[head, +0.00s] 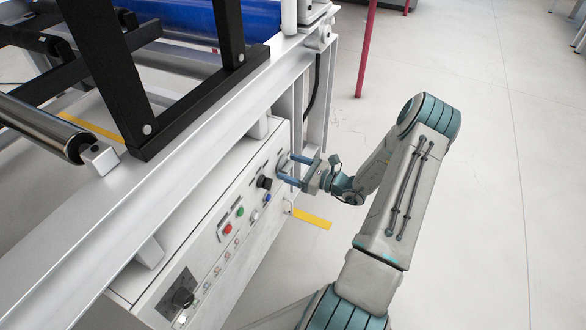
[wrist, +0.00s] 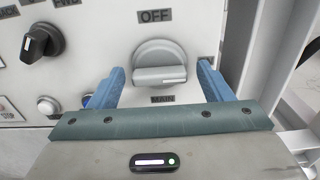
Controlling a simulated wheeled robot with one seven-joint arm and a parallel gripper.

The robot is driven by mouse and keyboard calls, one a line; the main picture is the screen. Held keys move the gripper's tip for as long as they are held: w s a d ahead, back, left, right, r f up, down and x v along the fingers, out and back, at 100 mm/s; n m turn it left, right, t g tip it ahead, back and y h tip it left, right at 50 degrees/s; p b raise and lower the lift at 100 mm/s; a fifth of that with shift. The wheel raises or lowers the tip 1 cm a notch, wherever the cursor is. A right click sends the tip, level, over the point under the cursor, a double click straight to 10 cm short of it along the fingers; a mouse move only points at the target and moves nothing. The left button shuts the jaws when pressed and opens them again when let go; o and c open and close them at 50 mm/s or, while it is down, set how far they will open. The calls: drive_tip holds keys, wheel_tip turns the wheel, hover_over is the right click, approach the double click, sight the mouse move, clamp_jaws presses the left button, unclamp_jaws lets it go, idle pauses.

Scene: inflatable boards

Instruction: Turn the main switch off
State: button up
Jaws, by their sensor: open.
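The main switch (wrist: 160,66) is a grey rotary knob on the white control panel (head: 205,235). In the wrist view it sits between the labels OFF (wrist: 155,15) above and MAIN (wrist: 163,99) below. Its raised grip bar lies roughly level, with a pale mark toward its right end. My gripper (head: 290,168) is at the panel's far right end, and its blue fingers (wrist: 162,82) are open, one on each side of the knob. I see gaps between the fingers and the knob. In the head view the knob is hidden or too small to make out.
A black selector knob (wrist: 41,43) is left of the switch, with a white button (wrist: 48,105) below it. Red (head: 227,229) and green (head: 240,211) buttons and another black knob (head: 183,297) are further along. The machine's metal frame overhangs the panel. Floor right of my arm is clear.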

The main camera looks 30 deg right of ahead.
drive_tip(key=c, duration=1)
drive_tip(key=n, duration=0.5)
drive_tip(key=n+b, duration=0.1)
drive_tip(key=n, duration=0.3)
drive_tip(key=shift+d, duration=0.1)
drive_tip(key=shift+n+b, duration=2)
drive_tip(key=shift+n, duration=2.4)
